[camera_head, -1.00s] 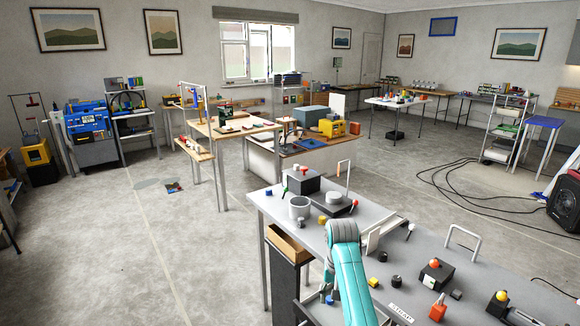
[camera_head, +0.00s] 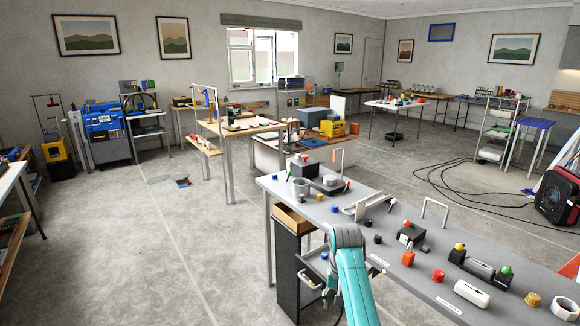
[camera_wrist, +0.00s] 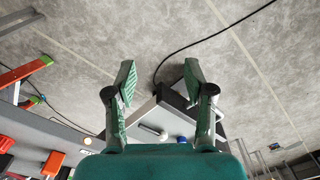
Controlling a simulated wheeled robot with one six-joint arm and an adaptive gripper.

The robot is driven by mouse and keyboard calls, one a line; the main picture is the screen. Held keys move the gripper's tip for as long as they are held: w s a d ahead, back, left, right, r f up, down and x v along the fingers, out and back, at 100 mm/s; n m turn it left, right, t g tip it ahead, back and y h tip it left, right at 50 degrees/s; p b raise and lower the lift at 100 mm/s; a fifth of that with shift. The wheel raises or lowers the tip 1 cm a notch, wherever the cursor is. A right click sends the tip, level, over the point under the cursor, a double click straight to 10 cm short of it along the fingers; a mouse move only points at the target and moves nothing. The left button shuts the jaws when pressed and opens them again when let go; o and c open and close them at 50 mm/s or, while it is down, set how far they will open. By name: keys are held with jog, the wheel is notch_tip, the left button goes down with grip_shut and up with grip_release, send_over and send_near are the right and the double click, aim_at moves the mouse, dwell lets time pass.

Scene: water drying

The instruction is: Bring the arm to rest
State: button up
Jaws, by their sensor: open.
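My arm (camera_head: 352,275) shows in the head view at the bottom centre, teal and grey, beside the near left edge of the grey workbench (camera_head: 455,249). The head view does not show the fingertips clearly. In the wrist view my gripper (camera_wrist: 159,80) is open, its two green-padded fingers wide apart. Nothing is between the fingers. Behind them lie the concrete floor and part of a dark-edged surface.
A black cable (camera_head: 445,183) lies on the floor at right.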

jog(key=s+d+f+t, duration=0.1)
jog(key=s+f+t, duration=0.1)
jog(key=s+f, duration=0.6)
jog(key=s+d+f+t, duration=0.1)
jog(key=s+f, duration=0.2)
jog(key=f, duration=0.9)
jog(key=s+d+f+n+t, duration=0.1)
jog(key=s+f+t, duration=0.15)
jog(key=s, duration=0.55)
jog(key=s+f+t, duration=0.2)
jog(key=s+f, duration=0.2)
jog(key=s, duration=0.5)
jog(key=s+d+r+t, duration=0.15)
jog(key=s+r, duration=0.25)
jog(key=s, duration=0.6)
jog(key=s+r+t, duration=0.2)
jog(key=s+r, duration=0.2)
jog(key=s, duration=0.6)
jog(key=s+r+t, duration=0.2)
jog(key=s+r, duration=0.4)
jog(key=r, duration=0.4)
jog(key=s+r+n+t, duration=0.1)
jog(key=s+r, duration=0.5)
jog(key=r, duration=0.4)
jog(key=shift+d+r+t, duration=0.15)
jog(key=shift+r+t, duration=0.2)
jog(key=shift+t, duration=0.05)
